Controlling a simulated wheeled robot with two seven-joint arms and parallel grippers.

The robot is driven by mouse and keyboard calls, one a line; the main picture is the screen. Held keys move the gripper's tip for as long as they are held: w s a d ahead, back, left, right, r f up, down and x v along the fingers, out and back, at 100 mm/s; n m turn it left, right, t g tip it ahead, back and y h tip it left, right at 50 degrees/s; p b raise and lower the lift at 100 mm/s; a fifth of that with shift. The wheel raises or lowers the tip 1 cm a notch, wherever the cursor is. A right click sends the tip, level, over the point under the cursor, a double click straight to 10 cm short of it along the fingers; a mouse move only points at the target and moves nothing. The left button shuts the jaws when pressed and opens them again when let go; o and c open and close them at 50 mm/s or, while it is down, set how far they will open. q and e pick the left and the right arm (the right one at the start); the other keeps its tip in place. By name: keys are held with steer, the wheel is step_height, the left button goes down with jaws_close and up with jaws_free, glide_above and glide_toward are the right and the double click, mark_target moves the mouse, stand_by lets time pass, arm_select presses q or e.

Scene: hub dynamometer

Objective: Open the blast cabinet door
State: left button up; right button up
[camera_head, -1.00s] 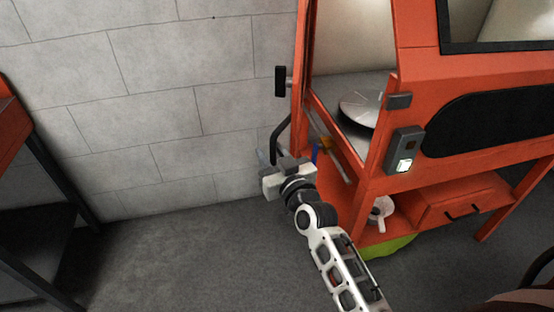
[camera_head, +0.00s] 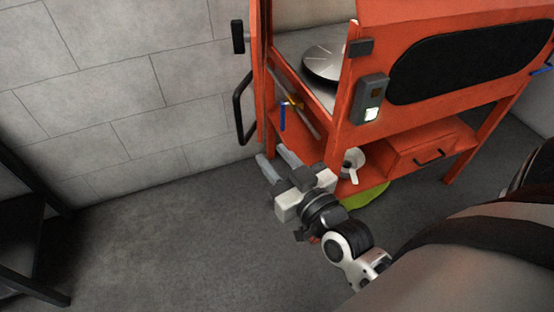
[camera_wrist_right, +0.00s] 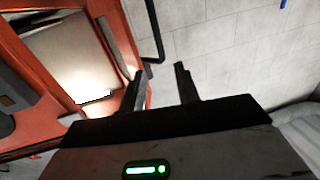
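The orange blast cabinet (camera_head: 345,100) stands at the upper right. Its door (camera_head: 259,80) is swung open and shows nearly edge-on at the left of the opening. A black bar handle (camera_head: 241,110) is on the door's outer left side. Through the opening I see a round grey turntable (camera_head: 325,62). My right gripper (camera_head: 276,159) is below and right of the handle, fingers apart and empty. In the right wrist view its open fingers (camera_wrist_right: 158,92) show, with the handle (camera_wrist_right: 154,35) beyond them, apart from the gap. My left gripper is not in view.
A block wall (camera_head: 130,90) runs behind on the left. A dark frame (camera_head: 30,220) stands at the left edge. The cabinet's lower shelf holds a white object (camera_head: 352,164), and a green thing (camera_head: 366,196) lies on the floor beneath. The floor (camera_head: 170,240) at front left is clear.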

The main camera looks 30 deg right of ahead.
steer(key=shift+d+f, duration=0.1)
steer(key=shift+d, duration=0.05)
steer(key=c, duration=0.7)
steer(key=d+f+n+y+b, duration=0.1)
steer(key=d+n+y, duration=0.2)
steer(key=d+y, duration=0.2)
steer(key=shift+s+d+f+n+g, duration=0.15)
steer(key=shift+s+d+n+g, duration=0.15)
steer(key=shift+s+d, duration=0.25)
steer(key=n+g+y, duration=0.1)
steer(key=y, duration=0.1)
glide_toward(241, 118)
steer(key=x, duration=0.6)
steer(key=shift+w+a, duration=0.1)
steer(key=shift+w, duration=0.3)
steer(key=shift+a, duration=0.1)
